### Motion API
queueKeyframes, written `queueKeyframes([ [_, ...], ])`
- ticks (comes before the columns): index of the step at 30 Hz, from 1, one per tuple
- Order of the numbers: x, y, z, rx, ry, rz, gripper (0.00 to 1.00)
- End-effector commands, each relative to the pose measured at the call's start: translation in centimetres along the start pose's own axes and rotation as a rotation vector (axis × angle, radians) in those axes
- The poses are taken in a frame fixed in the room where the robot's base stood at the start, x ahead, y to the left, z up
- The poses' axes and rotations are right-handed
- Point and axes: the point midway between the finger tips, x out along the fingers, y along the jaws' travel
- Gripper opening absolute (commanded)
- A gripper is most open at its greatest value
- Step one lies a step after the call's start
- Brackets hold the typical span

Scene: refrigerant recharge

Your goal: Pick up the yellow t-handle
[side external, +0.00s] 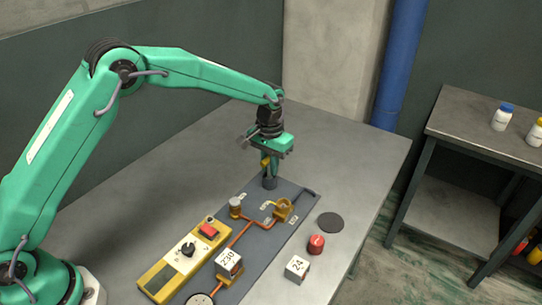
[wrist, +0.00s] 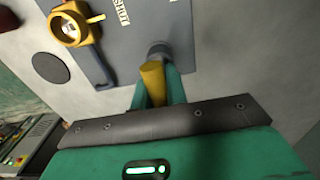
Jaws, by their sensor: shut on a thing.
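The yellow t-handle (wrist: 152,79) is between the two green fingers of my gripper (wrist: 156,90) in the wrist view. In the side external view, a small yellow part of the t-handle (side external: 265,162) shows at the fingers of my gripper (side external: 270,167). My gripper is shut on it and points down. A dark grey cylinder (side external: 269,183) stands on the grey panel just below the fingers. I cannot tell whether the handle still touches this cylinder. Most of the handle is hidden by the fingers.
The grey panel (side external: 262,250) carries orange pipes, a brass fitting (side external: 236,205) and a yellow valve (side external: 283,210). A yellow control box (side external: 187,255) is at left. The table's back is clear.

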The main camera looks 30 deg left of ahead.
Motion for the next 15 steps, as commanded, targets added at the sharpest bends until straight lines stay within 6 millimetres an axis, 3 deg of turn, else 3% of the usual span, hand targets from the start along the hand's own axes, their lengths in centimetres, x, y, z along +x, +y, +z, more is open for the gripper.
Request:
queueKeyframes([
  [8,-1.6,0.0,-0.1,0.0,0.004,0.001,0.0],
  [15,-4.7,0.6,0.5,0.003,0.003,0.001,0.0],
])
